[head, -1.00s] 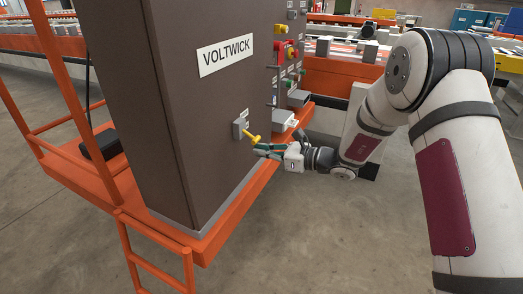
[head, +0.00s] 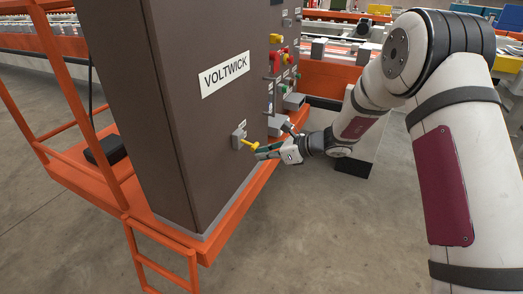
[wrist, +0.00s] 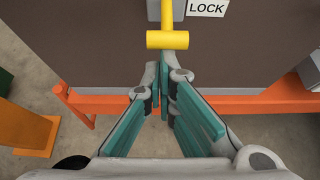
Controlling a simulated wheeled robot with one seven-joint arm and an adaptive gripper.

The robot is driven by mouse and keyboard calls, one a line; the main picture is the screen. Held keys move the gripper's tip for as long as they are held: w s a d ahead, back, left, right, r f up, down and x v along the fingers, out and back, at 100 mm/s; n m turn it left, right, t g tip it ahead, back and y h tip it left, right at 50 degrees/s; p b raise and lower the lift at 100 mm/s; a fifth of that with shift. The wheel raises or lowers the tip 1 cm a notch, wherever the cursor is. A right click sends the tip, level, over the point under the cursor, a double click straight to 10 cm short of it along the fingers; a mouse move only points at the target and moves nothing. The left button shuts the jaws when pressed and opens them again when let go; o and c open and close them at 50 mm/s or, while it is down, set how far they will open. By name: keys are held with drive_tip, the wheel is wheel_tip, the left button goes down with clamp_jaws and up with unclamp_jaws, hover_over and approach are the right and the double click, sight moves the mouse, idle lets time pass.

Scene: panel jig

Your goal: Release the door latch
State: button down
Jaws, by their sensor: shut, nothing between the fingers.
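The door latch is a yellow T-shaped handle (head: 249,144) on a grey block (head: 238,138) on the brown cabinet's side. In the wrist view the yellow handle (wrist: 167,40) is at the top centre, its crossbar toward me, beside a LOCK label (wrist: 207,8). My gripper (head: 258,153) has its green-padded fingers shut and empty, with the tips just right of and below the handle's end. In the wrist view my gripper (wrist: 164,75) sits just below the crossbar. I cannot tell whether the tips touch it.
The brown cabinet (head: 190,130) with a VOLTWICK sign (head: 225,74) stands on an orange platform (head: 215,232) with railings. Grey boxes, buttons and a red-yellow switch (head: 279,58) are further along the panel. The floor (head: 320,230) in front is clear.

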drive_tip(key=shift+r+g+h+p, duration=0.8)
drive_tip(key=shift+r+h+p, duration=1.5)
drive_tip(key=shift+p, duration=1.4)
drive_tip(key=shift+r, duration=0.15)
wheel_tip(320, 180, down, 3)
drive_tip(key=d+b, duration=0.2)
drive_tip(key=d, duration=0.1)
drive_tip(key=a+p+v, duration=0.1)
drive_tip(key=v, duration=0.8)
drive_tip(key=shift+s+d+r, duration=0.2)
drive_tip(key=shift+s+r, duration=0.25)
drive_tip(key=shift+r, duration=0.05)
